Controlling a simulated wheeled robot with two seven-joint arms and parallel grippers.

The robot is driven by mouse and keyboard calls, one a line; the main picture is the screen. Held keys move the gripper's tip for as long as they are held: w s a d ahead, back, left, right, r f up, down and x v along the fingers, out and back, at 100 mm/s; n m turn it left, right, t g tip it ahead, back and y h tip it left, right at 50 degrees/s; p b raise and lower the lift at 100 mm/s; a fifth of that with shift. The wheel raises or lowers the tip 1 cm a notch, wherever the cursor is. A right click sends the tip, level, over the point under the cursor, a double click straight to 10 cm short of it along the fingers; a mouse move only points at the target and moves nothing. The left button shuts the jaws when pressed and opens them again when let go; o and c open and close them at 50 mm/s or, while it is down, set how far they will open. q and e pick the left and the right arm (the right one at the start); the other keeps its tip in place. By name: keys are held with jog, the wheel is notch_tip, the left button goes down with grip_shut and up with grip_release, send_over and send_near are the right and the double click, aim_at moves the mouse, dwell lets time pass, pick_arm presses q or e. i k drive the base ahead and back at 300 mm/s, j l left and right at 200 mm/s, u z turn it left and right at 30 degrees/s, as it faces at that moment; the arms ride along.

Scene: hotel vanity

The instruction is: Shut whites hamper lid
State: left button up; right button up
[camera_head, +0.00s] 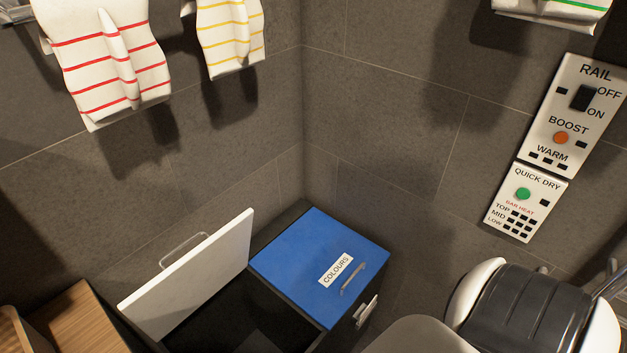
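The whites hamper's white lid (195,275) stands open, tilted up and leaning back to the left, with a wire handle (183,249) on its far side. The dark open compartment (225,318) shows below and to the right of it. Its bottom edge runs out of the picture, and its contents are too dark to tell. Beside it, the blue lid (308,255) marked COLOURS lies shut, with a metal handle (353,279).
A wooden surface (80,322) is at the lower left. Red-striped (110,62) and yellow-striped (230,35) towels hang on the tiled wall above. A RAIL and QUICK DRY control panel (536,145) is on the right wall. Space above the hampers looks clear.

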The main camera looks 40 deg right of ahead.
aim_at(158, 307)
jog(key=k+j+z, duration=0.1)
jog(key=z, duration=0.35)
jog(key=k+j, duration=0.15)
jog(key=k, duration=0.25)
jog(key=k+j, duration=0.15)
jog(key=k, duration=0.25)
jog(key=k+j, duration=0.15)
jog(key=k, duration=0.25)
